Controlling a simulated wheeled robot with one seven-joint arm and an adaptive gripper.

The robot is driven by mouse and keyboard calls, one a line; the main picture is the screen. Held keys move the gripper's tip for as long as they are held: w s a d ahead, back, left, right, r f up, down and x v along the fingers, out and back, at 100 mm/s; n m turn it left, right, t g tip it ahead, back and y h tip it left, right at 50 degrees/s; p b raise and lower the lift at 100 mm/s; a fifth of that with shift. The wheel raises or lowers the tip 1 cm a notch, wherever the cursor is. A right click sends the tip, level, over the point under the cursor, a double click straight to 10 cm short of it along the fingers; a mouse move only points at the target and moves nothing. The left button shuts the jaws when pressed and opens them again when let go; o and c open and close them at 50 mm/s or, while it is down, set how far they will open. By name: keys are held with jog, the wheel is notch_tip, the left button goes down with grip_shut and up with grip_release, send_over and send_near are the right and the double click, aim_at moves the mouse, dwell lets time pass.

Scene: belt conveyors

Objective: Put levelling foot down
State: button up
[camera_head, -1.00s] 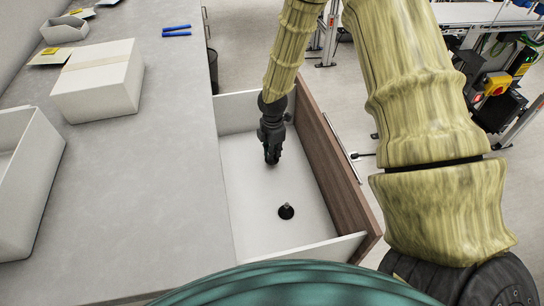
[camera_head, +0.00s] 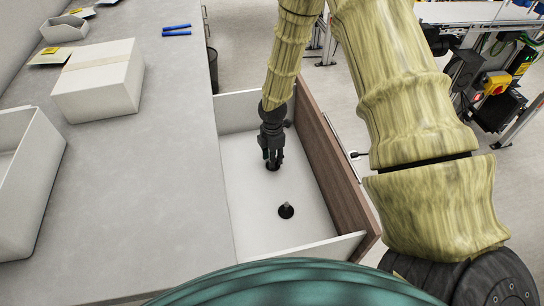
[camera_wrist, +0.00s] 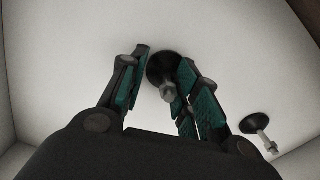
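The drawer (camera_head: 240,200) is pulled out, with a white floor and a brown front. My gripper (camera_head: 272,163) points down inside it, towards the far end. One levelling foot (camera_head: 272,167), with a black round base, is at the fingertips. In the wrist view this foot (camera_wrist: 160,67) has its metal stud between the spread fingers of my gripper (camera_wrist: 165,62). A gap shows on the left finger's side, and the stud is close to the right finger. Its base appears to rest on the drawer floor. A second levelling foot (camera_head: 286,211) stands nearer me; it also shows in the wrist view (camera_wrist: 256,124).
The drawer walls and the brown drawer front (camera_head: 335,175) surround my gripper. A grey worktop (camera_head: 150,180) lies left, with a cardboard box (camera_head: 98,82) and a white bin (camera_head: 35,190). Bare drawer floor lies around the second foot.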

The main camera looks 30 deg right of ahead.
jog(key=shift+r, duration=0.1)
notch_tip(320, 180, up, 12)
jog(key=b, duration=0.2)
dwell(0.7)
